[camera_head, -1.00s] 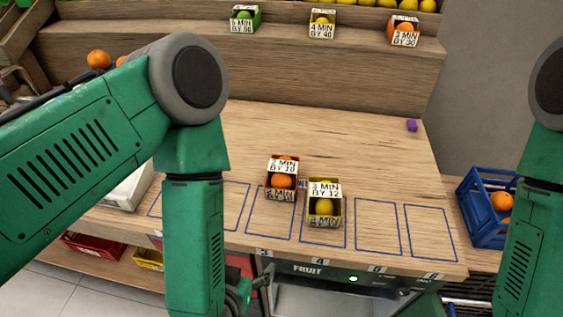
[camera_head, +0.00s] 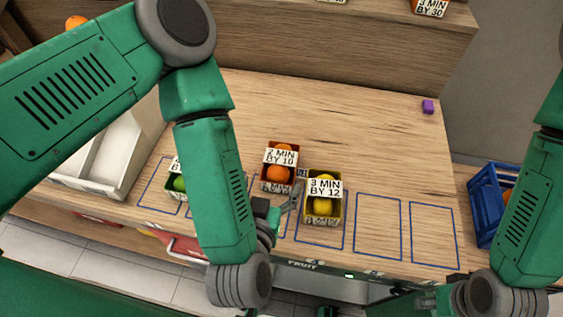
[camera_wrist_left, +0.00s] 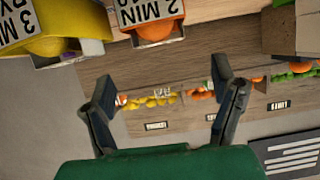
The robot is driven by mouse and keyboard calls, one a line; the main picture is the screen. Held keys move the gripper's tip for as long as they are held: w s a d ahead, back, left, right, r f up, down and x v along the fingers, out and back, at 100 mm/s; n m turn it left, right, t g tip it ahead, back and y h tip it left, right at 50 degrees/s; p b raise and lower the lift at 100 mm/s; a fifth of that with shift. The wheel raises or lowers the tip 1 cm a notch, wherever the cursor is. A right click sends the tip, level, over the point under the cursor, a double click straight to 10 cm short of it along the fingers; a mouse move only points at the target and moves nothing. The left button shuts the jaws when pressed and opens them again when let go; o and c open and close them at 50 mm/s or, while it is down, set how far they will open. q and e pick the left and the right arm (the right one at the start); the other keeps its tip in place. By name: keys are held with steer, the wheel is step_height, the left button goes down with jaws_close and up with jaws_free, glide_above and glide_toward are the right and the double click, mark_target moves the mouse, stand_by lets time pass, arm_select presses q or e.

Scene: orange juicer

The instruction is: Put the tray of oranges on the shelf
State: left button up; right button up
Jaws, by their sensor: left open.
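The small tray of oranges (camera_head: 280,172), labelled "2 MIN BY 10", stands on the wooden counter. It also shows at the top of the left wrist view (camera_wrist_left: 152,25). The wooden shelf (camera_head: 330,52) rises behind the counter. My left gripper (camera_head: 288,206) is just in front of the orange tray, beside the lemon tray. Its fingers are spread with nothing between them in the left wrist view (camera_wrist_left: 167,100). My right arm comes in at the right edge; its gripper is low and mostly hidden, and its fingers cannot be made out.
A yellow tray of lemons (camera_head: 323,200), "3 MIN BY 12", stands right of the orange tray. A green tray of limes (camera_head: 178,186) is partly behind my left arm. A white bin (camera_head: 105,160) is at left, a blue crate (camera_head: 484,205) at right.

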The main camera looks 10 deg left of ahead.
mark_target(280, 159)
arm_select(q)
steer(key=b+x, duration=0.1)
steer(key=x, duration=0.4)
steer(key=shift+w, duration=0.1)
steer(key=shift+w+a+f, duration=0.1)
steer(key=shift+w+f, duration=0.05)
steer(key=shift+w, duration=0.25)
steer(key=shift+w+a+f, duration=0.1)
steer(key=shift+w+a, duration=0.05)
steer(key=shift+w, duration=0.25)
steer(key=x, duration=0.3)
steer(key=shift+w+d+f+p, duration=0.1)
steer(key=shift+w+d+p, duration=0.2)
steer(key=shift+w, duration=0.05)
steer(key=shift+w+d+f, duration=0.1)
steer(key=shift+w+f, duration=0.1)
steer(key=shift+w, duration=0.25)
steer(key=c, duration=1.1)
